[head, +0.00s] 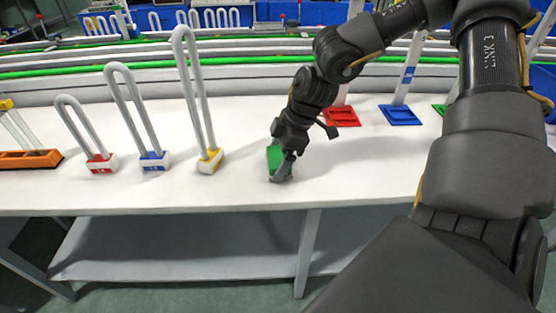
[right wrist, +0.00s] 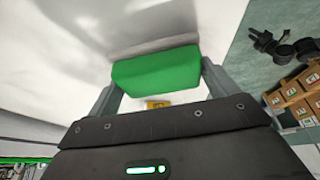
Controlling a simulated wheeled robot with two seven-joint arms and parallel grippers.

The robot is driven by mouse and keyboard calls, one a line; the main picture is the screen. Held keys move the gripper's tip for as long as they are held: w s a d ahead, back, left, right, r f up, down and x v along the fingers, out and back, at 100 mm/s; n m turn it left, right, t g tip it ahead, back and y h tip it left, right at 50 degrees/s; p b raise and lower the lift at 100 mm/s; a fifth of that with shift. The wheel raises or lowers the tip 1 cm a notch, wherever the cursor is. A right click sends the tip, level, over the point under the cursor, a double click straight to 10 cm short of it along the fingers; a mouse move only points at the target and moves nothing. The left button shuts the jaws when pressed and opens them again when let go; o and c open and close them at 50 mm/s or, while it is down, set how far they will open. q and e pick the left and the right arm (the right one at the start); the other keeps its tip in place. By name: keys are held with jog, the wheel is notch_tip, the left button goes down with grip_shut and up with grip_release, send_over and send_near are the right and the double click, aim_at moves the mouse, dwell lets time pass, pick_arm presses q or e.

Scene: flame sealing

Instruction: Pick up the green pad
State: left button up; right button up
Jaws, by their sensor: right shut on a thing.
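The green pad (head: 274,156) is at the white table's front middle, partly hidden behind my right gripper (head: 283,172). In the right wrist view the green pad (right wrist: 157,70) lies between the two fingers of my right gripper (right wrist: 160,88), which is shut on it. The pad is at or just above the table top; I cannot tell whether it touches. My left gripper does not show.
On the white table (head: 240,190), looped tubes stand in red (head: 102,164), blue (head: 154,161) and yellow (head: 210,161) bases to the left. An orange rack (head: 30,159) is at far left. Red (head: 342,117) and blue (head: 401,115) bases with posts stand behind right.

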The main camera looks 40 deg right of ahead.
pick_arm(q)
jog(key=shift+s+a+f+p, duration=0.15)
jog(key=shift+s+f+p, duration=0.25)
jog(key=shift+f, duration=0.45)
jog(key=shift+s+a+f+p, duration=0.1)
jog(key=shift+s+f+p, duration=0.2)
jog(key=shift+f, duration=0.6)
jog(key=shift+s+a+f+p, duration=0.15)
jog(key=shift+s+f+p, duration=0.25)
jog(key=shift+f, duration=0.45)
pick_arm(e)
notch_tip(320, 180, up, 26)
jog(key=shift+r, duration=0.25)
jog(key=o, duration=0.5)
jog(key=shift+c, duration=0.2)
jog(key=c, duration=0.3)
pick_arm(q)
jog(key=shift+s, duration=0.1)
pick_arm(e)
jog(key=shift+a, duration=0.1)
jog(key=shift+c, duration=0.2)
